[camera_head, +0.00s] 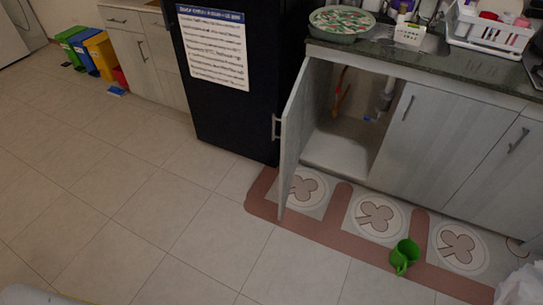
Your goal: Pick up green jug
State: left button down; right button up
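The green jug (402,257) is on the floor mat in front of the sink cabinet, at the lower right of the head view. It appears slightly tilted in the picture, with its handle toward the lower left. Nothing is touching it that I can see. Neither of my grippers shows in this view.
The sink cabinet's door (293,140) stands open beside the black fridge (222,110). The patterned mat (330,228) lies along the cabinets. A whitish, crumpled-looking thing (522,287) is at the bottom right corner. The tiled floor at left and centre is clear.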

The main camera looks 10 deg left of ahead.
aim_at(406, 252)
jog(key=k+j+z, duration=0.1)
jog(key=j, duration=0.35)
jog(key=k+j+z, duration=0.15)
jog(key=j, duration=0.25)
jog(key=k+j+z, duration=0.1)
jog(key=j, duration=0.3)
jog(key=k+j+z, duration=0.1)
jog(key=k+j, duration=0.15)
jog(key=j, duration=0.15)
jog(key=k+j+z, duration=0.1)
jog(key=j, duration=0.3)
jog(key=i+j+z, duration=0.2)
jog(key=i+j, duration=0.15)
jog(key=i, duration=0.35)
jog(key=i+j+z, duration=0.2)
jog(key=i+j, duration=0.25)
jog(key=i, duration=0.2)
jog(key=i+j+z, duration=0.2)
jog(key=i+j, duration=0.35)
jog(key=z, duration=1.4)
jog(key=i, duration=0.05)
